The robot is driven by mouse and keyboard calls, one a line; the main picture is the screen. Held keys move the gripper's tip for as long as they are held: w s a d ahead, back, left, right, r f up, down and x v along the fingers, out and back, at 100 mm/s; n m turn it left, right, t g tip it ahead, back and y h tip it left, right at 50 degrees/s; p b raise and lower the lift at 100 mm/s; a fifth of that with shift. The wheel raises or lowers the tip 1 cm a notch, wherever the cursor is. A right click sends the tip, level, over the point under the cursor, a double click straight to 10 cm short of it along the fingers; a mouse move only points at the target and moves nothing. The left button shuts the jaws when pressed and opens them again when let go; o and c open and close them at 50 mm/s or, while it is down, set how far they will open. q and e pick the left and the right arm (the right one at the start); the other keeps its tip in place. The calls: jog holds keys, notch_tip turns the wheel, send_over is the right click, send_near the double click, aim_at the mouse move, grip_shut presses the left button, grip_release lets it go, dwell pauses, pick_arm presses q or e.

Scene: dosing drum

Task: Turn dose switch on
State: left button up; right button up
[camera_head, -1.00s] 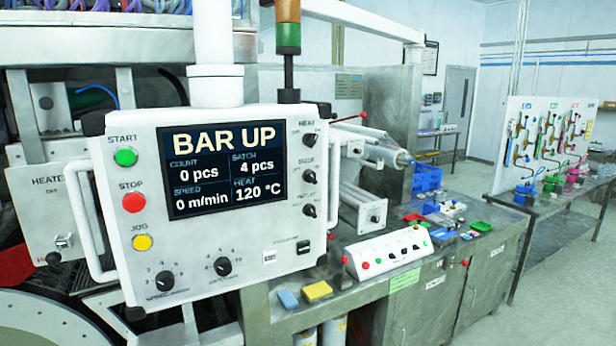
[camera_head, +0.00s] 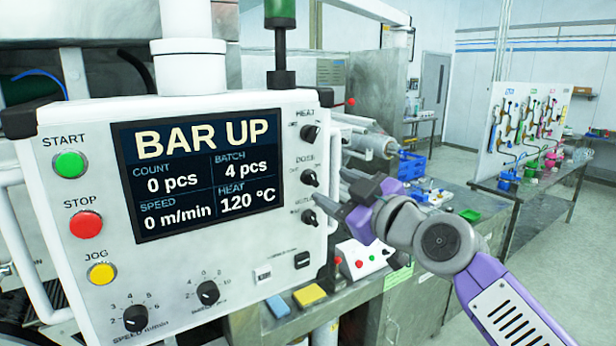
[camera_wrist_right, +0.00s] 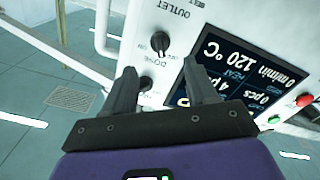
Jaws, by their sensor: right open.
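The white control panel (camera_head: 230,255) carries the dose switch (camera_head: 310,178), a small black rotary knob under the DOSE label, between the heat knob (camera_head: 310,132) and the outlet knob (camera_head: 310,217). Its exact setting is too small to tell. My right gripper (camera_head: 329,187) is open and empty, just right of the dose and outlet knobs. In the right wrist view the panel is upside down: the dose switch (camera_wrist_right: 160,42) shows beyond my open fingertips (camera_wrist_right: 159,66), and the heat knob (camera_wrist_right: 146,83) shows between the fingers. No contact shows. My left gripper is not in view.
The panel's screen (camera_head: 195,180) reads BAR UP. Start (camera_head: 70,165), stop (camera_head: 86,225) and jog (camera_head: 101,273) buttons are at its left. Right of the panel, a bench holds a blue basket (camera_head: 411,166) and a small white button box (camera_head: 362,256). Open floor lies farther right.

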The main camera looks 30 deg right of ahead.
aim_at(316, 179)
jog(key=w, duration=0.2)
jog(key=w+p, duration=0.1)
jog(key=w, duration=0.3)
jog(key=shift+w+a+f, duration=0.1)
jog(key=shift+w+a, duration=0.15)
jog(key=shift+w, duration=0.1)
jog(key=c, duration=1)
jog(key=shift+m, duration=0.4)
jog(key=m, duration=0.5)
jog(key=shift+d+m, duration=0.1)
jog(key=shift+m, duration=0.2)
jog(key=m+p, duration=0.1)
jog(key=m, duration=0.4)
jog(key=shift+d+m, duration=0.1)
jog(key=shift+m, duration=0.2)
